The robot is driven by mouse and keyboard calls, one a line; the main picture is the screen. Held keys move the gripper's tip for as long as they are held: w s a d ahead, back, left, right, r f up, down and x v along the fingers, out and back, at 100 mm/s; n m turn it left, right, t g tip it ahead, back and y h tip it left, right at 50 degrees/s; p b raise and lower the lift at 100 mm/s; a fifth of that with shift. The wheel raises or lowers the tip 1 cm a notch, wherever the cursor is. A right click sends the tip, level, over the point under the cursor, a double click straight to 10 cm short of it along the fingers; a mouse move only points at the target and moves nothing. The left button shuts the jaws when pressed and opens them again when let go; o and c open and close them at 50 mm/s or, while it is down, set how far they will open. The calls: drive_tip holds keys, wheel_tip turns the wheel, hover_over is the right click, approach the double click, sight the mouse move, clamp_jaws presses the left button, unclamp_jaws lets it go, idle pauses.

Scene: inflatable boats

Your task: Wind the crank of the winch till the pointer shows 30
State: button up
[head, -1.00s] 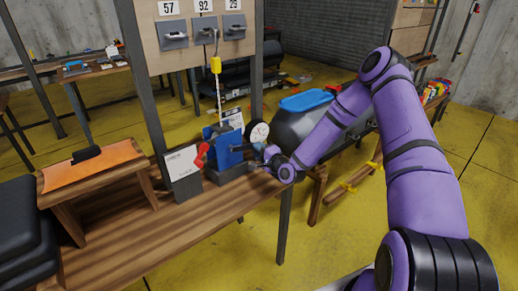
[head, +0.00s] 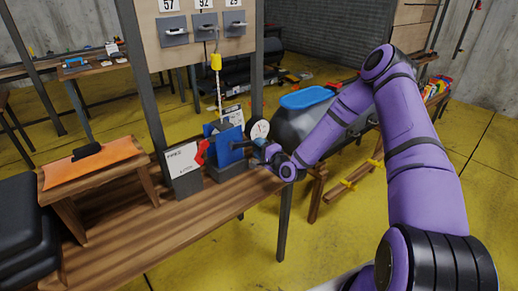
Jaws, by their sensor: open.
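A round white dial (head: 260,129) with a dark rim stands at the far end of the wooden bench (head: 185,220). Its pointer and numbers are too small to read. Beside it, blue panels (head: 229,147) stand in a grey base, with a red part (head: 202,151) at their left. I cannot clearly make out the winch or its crank among these parts. My gripper (head: 262,151) is open, just right of the blue panels and below the dial. Its fingers are small and partly merge with the parts there, so contact cannot be told.
A white card (head: 183,161) stands left of the blue panels. A yellow pendant (head: 216,62) hangs above them, before a numbered board (head: 188,45). A small stand with an orange top (head: 92,162) is at left. The bench's front is clear.

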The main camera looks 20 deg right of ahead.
drive_tip(key=v, duration=1)
drive_tip(key=shift+s, duration=0.2)
drive_tip(key=shift+d, duration=0.2)
